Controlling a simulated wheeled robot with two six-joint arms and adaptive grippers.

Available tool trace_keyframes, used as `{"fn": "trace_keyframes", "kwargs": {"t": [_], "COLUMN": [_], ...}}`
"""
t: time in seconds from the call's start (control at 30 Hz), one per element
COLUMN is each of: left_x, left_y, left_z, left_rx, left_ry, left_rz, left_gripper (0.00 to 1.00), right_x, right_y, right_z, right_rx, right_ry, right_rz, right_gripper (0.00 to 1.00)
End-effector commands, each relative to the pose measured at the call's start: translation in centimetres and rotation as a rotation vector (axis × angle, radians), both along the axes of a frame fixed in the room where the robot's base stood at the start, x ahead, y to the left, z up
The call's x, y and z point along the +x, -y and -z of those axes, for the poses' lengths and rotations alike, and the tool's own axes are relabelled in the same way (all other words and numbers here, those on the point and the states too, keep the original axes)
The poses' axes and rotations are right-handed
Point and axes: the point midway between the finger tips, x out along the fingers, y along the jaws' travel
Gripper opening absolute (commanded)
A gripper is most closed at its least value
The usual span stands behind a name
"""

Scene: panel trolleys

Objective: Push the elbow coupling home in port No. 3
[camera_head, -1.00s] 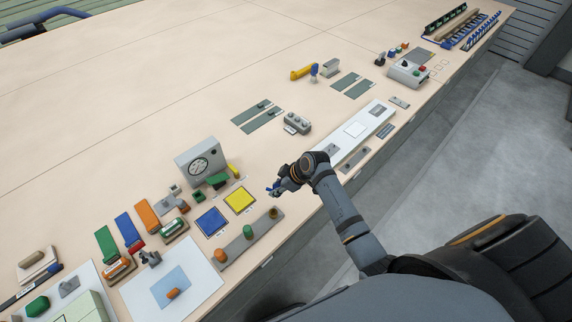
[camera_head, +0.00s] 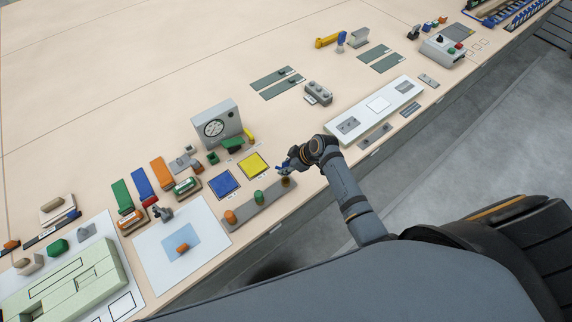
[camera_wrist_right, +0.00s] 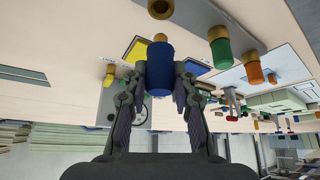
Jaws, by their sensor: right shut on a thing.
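My right gripper (camera_head: 284,168) is shut on a blue coupling (camera_wrist_right: 159,70), a cylinder with a brass end, held between both fingers in the wrist view. Its elbow bend cannot be made out. In the head view the blue coupling (camera_head: 281,164) is small beside the gripper. A grey port strip (camera_head: 246,208) carries an orange coupling (camera_head: 230,217), a green coupling (camera_head: 259,197) and an open brass port (camera_head: 286,183) at its right end. The gripper is just behind this brass port. In the wrist view the brass port (camera_wrist_right: 160,8) is apart from the coupling. Port numbers are unreadable. My left gripper is out of view.
A blue square (camera_head: 223,183) and a yellow square (camera_head: 253,165) lie behind the strip. A grey gauge box (camera_head: 217,124) stands farther back. A white panel (camera_head: 378,104) lies to the right. Bare table (camera_head: 110,90) stretches at the back left.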

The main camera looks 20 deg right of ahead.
Motion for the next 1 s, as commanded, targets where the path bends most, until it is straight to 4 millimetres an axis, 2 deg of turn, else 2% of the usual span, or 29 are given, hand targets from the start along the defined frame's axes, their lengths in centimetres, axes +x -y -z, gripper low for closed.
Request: {"fn": "trace_keyframes", "kwargs": {"t": [0.03, 0.1, 0.3, 1.0], "left_x": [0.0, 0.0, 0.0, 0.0], "left_y": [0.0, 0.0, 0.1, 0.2], "left_z": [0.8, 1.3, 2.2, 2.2], "left_rx": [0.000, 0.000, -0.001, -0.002], "left_ry": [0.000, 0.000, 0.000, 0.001], "left_rz": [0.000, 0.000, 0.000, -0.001], "left_gripper": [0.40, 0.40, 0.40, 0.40], "right_x": [0.0, 0.1, 0.1, 0.0], "right_y": [0.0, 0.0, 0.0, 0.0], "right_z": [1.0, 1.7, 3.1, 3.4], "right_rx": [0.001, 0.000, 0.001, 0.001], "right_ry": [0.001, 0.001, 0.002, 0.001], "right_rz": [0.000, 0.001, 0.001, 0.001], "right_gripper": [0.00, 0.00, 0.00, 0.00]}}
